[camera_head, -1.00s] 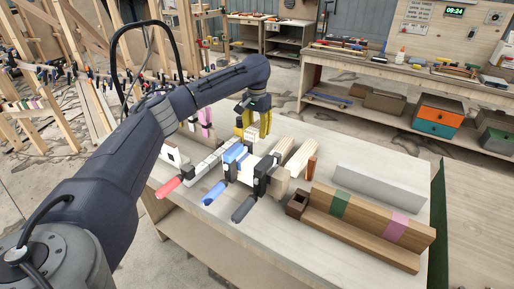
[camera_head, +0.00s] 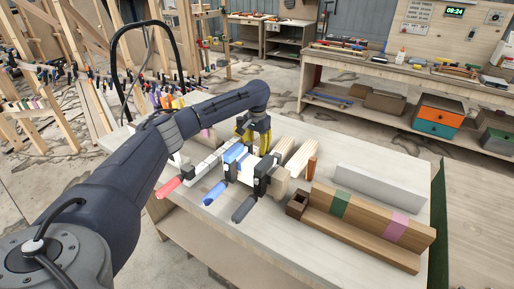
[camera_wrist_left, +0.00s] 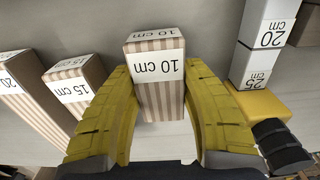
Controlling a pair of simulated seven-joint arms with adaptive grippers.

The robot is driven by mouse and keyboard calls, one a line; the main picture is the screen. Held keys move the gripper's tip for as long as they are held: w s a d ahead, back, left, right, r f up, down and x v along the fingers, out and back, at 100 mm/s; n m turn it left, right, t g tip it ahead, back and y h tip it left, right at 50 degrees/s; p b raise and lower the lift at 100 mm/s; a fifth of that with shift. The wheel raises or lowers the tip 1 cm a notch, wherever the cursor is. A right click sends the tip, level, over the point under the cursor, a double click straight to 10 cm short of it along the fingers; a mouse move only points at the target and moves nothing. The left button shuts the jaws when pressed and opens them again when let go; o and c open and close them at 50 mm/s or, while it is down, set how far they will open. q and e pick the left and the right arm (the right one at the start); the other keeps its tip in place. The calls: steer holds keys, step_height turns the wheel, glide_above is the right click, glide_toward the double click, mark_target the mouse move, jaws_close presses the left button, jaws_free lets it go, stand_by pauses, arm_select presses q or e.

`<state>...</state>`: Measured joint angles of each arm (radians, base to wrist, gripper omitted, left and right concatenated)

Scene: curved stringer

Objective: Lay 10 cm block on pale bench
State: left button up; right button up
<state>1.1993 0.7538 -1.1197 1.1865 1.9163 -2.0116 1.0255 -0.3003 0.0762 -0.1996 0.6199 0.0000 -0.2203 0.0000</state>
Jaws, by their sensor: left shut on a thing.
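My left gripper (camera_head: 253,136) has yellow fingers and is low over the far left part of the pale bench (camera_head: 335,147). It is shut on the 10 cm block. In the left wrist view the 10 cm block (camera_wrist_left: 160,101) is brown-striped with white labelled faces, and stands between the two fingers (camera_wrist_left: 157,72). In the head view the fingers and clamps mostly hide it. I cannot tell whether its underside touches the bench. My right gripper is not in view.
Clamps with red (camera_head: 169,187), blue (camera_head: 214,193) and dark (camera_head: 244,208) handles lie close in front of the gripper. A 15 cm block (camera_wrist_left: 75,84) stands left in the wrist view. A long wooden piece (camera_head: 365,225) and grey block (camera_head: 380,186) occupy the bench's right side.

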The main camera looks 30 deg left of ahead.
mark_target(257, 144)
arm_select(q)
steer(key=shift+f, duration=0.1)
steer(key=o, duration=1.2)
steer(key=shift+c, duration=0.2)
step_height(257, 144, up, 12)
